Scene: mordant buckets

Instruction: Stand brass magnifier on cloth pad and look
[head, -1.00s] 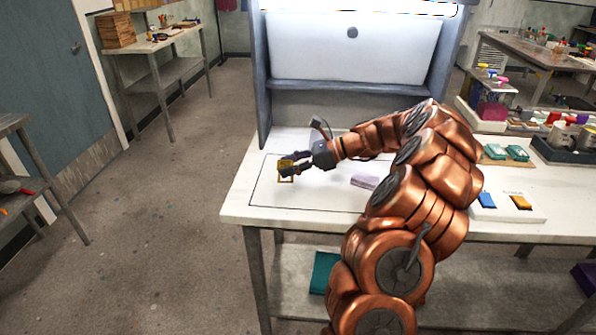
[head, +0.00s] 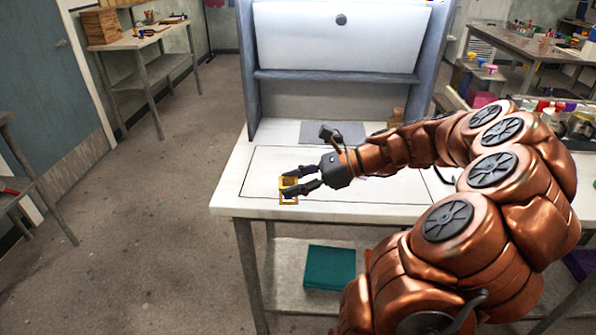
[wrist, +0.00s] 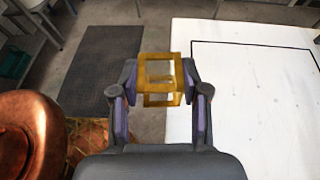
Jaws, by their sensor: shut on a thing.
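The brass magnifier (head: 289,202) is a small open yellow-gold frame. My gripper (head: 292,185) is shut on it over the front left part of the white table, and I cannot tell whether it touches the tabletop. In the wrist view the magnifier (wrist: 161,82) sits between the two fingertips, with floor behind it and the tabletop to its right. A flat grey sheet (head: 333,133) lies at the back of the table below the booth; I cannot tell whether it is the cloth pad. My arm hides part of the table to the right.
The white tabletop (head: 262,165) has a black outlined rectangle, mostly bare where it shows. The grey booth (head: 262,77) stands at the back. A teal block (head: 329,267) lies on the lower shelf.

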